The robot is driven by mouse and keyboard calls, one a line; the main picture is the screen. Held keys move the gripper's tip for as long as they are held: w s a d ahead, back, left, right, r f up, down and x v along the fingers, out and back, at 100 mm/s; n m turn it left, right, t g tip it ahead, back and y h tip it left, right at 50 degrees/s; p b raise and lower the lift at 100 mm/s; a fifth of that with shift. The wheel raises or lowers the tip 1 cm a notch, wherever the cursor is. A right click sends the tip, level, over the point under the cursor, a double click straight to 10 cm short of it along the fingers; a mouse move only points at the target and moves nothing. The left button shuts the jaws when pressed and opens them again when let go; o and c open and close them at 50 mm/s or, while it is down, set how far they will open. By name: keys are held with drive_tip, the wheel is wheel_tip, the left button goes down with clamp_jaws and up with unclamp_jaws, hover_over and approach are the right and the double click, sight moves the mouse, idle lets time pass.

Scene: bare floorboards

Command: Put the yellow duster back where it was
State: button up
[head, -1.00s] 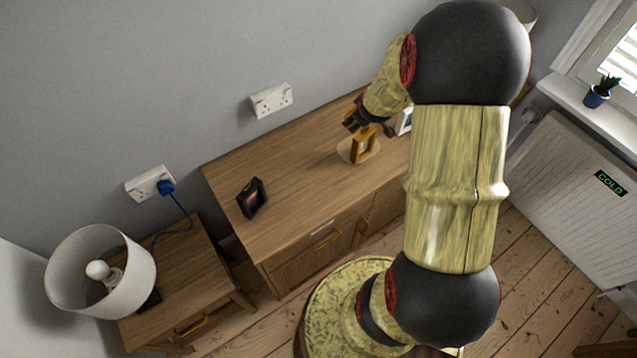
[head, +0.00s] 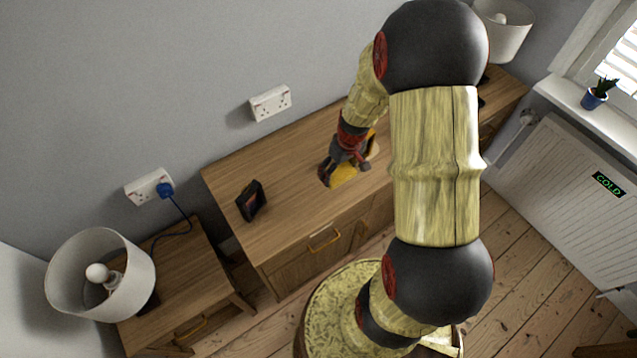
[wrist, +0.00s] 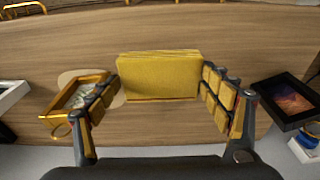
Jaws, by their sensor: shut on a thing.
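The yellow duster (wrist: 158,74) is a flat block between my gripper's fingers in the wrist view. My gripper (wrist: 158,92) is shut on it, with a finger at each side. In the head view the duster (head: 344,177) shows just below my gripper (head: 345,163), low over the wooden cabinet top (head: 290,170). I cannot tell whether the duster touches the wood. A pale round-edged mat (wrist: 118,98) lies just left of the duster in the wrist view, partly hidden by my left finger.
A gold picture frame (wrist: 72,98) stands on the mat, close to my left finger. A black picture frame (wrist: 290,103) is to the right in the wrist view, and a white-edged object (wrist: 12,94) at the far left. Bare wood lies around the duster. A lamp (head: 100,272) stands lower left.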

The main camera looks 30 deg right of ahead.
drive_tip(key=w+a+f, duration=0.1)
drive_tip(key=f, duration=0.1)
drive_tip(key=w+a+f, duration=0.3)
drive_tip(key=f, duration=0.1)
drive_tip(key=shift+w+a+f+b, duration=0.1)
drive_tip(key=shift+w+a+b, duration=0.15)
drive_tip(key=shift+b, duration=0.15)
drive_tip(key=f, duration=0.3)
drive_tip(key=shift+w+a+f+b, duration=0.1)
drive_tip(key=shift+w+f+b, duration=0.1)
drive_tip(key=shift+f+b, duration=0.15)
drive_tip(key=o, duration=1)
drive_tip(key=shift+r, duration=0.1)
